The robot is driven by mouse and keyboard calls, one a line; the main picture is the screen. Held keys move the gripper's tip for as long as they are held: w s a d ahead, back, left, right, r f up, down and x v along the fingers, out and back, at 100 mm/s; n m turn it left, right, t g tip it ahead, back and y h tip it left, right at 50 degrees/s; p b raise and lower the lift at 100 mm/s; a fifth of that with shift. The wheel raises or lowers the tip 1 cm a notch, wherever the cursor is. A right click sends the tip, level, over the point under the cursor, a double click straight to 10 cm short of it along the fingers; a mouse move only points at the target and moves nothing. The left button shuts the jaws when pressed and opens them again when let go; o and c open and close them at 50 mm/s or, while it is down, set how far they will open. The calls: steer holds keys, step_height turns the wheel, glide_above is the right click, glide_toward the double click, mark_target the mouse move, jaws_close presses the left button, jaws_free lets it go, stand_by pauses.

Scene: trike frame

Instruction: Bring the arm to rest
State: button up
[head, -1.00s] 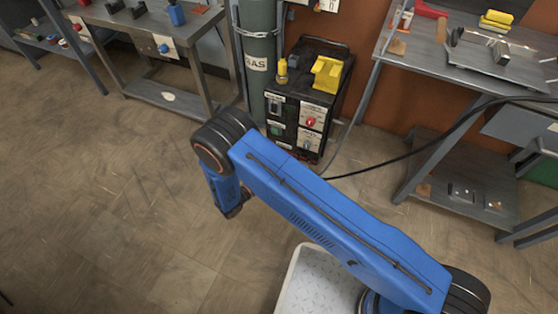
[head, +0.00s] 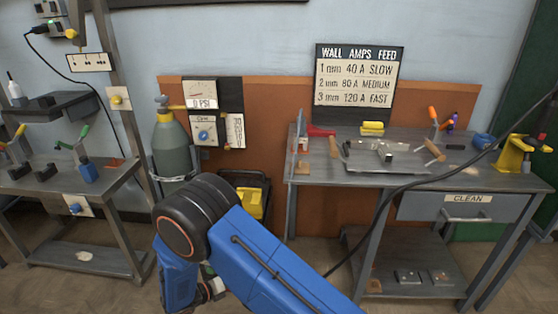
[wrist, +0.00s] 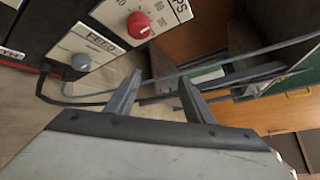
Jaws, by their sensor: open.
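My blue arm (head: 250,255) rises from the bottom of the head view, bends at a dark elbow joint, and its far part hangs down at the lower left. The gripper itself is hidden in the head view. In the wrist view my gripper (wrist: 155,95) has its two grey fingers apart with nothing between them. The fingers point toward the floor and workbench area, beside a machine panel with a red knob (wrist: 138,24) and a grey knob (wrist: 81,62).
A workbench (head: 345,165) with a drawer marked CLEAN stands at right, with a dark cable hanging across it. A gas cylinder (head: 172,150) stands behind my elbow. Another bench (head: 70,180) is at left. Some floor shows between the benches.

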steer(key=s+d+r+m+g+y, duration=0.3)
steer(key=d+r+m+g, duration=0.6)
steer(key=d+r+m, duration=1.4)
steer(key=s+d+r+m+t+y, duration=0.1)
steer(key=s+d+r+m+y, duration=0.1)
steer(key=s+d+r+m, duration=0.2)
steer(key=s+d+r+m+t+y, duration=0.1)
steer(key=s+d+r+m+y, duration=0.2)
steer(key=s+d+r+m, duration=0.2)
steer(key=s+d+r+m+t+y, duration=0.1)
steer(key=s+d+r+m+y, duration=0.2)
steer(key=s+d, duration=0.7)
steer(key=shift+s+r+m+t, duration=0.4)
steer(key=shift+s+r+m, duration=0.85)
steer(key=shift+s, duration=1.05)
